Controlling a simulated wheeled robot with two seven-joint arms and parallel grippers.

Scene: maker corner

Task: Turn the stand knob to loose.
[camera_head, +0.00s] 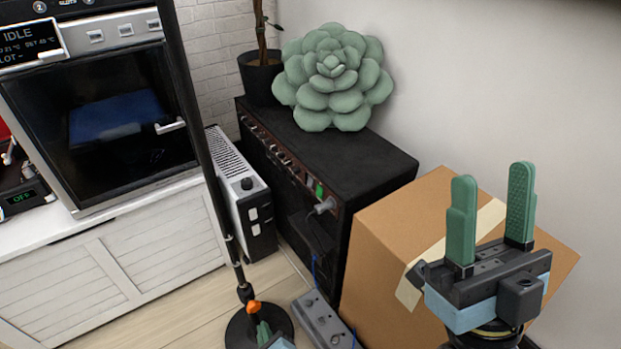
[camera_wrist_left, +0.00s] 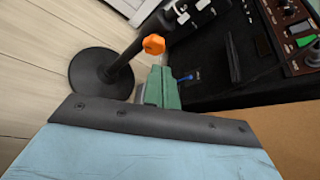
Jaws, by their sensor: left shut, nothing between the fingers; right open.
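The stand is a thin black pole (camera_head: 205,150) rising from a round black base (camera_head: 238,331). Its orange knob (camera_head: 254,307) sticks out low on the pole, above the base. The wrist view also shows the orange knob (camera_wrist_left: 153,44) on the pole. My left gripper (camera_head: 263,328) is at the bottom edge of the head view, mostly out of frame. In the wrist view its green fingers (camera_wrist_left: 162,75) are together and empty, just short of the knob with a small apparent gap. No marking on the knob is readable. My right gripper (camera_head: 493,175) is open and empty, in front of the cardboard box.
A black amplifier cabinet (camera_head: 350,165) carries a green succulent cushion (camera_head: 335,80) and a plant pot (camera_head: 260,78). Bare floor (camera_head: 180,310) lies left of the stand.

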